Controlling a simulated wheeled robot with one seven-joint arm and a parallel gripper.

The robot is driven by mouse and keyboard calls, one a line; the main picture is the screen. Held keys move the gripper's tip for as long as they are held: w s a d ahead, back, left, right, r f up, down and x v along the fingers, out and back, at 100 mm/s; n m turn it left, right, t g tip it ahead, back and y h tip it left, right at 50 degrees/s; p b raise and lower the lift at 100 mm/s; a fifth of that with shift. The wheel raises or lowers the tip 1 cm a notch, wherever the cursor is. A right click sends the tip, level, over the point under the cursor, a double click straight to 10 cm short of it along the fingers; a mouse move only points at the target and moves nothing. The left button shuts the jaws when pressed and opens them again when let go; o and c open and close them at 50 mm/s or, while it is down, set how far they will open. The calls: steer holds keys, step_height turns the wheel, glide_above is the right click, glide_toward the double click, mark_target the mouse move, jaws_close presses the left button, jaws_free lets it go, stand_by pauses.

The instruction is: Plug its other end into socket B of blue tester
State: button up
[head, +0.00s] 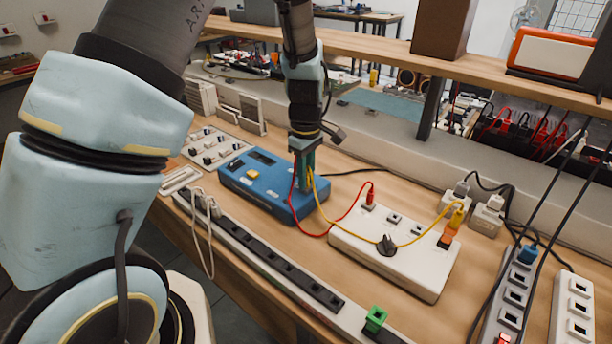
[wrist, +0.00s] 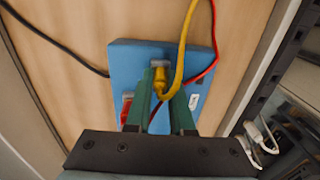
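The blue tester (head: 243,187) lies on the wooden bench and fills the middle of the wrist view (wrist: 130,62). My gripper (head: 304,183) is over its right end, pointing down. In the wrist view, its two green fingers (wrist: 161,88) are shut on a yellow plug (wrist: 160,78). The plug's tip is beside a grey socket-like part (wrist: 160,63) on the tester; I cannot tell whether it is seated. The yellow cable (head: 330,214) runs to an orange-yellow plug (head: 451,227) in the white strip (head: 385,262). A red plug (wrist: 127,103) is at the tester's left. Socket letters are unreadable.
A red cable (head: 325,234) runs from the tester to a red plug (head: 370,196) in the white strip. A black plug (head: 387,245) sits there too. A dark socket rail (head: 262,252) lies in front. A raised shelf (head: 375,47) runs behind.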

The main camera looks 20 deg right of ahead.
steer(key=o, duration=0.5)
steer(key=shift+o, duration=0.2)
step_height(320, 180, up, 16)
steer(key=p, duration=0.2)
stand_by(0.8)
steer(key=shift+f, duration=0.1)
steer(key=s+a+f+m, duration=0.1)
steer(key=s+a+m, duration=0.1)
steer(key=a, duration=1.3)
steer(key=s+a+f+m+t, duration=0.1)
steer(key=a+m, duration=0.4)
steer(key=a, duration=1)
steer(key=shift+s+t, duration=0.3)
steer(key=shift+s, duration=0.25)
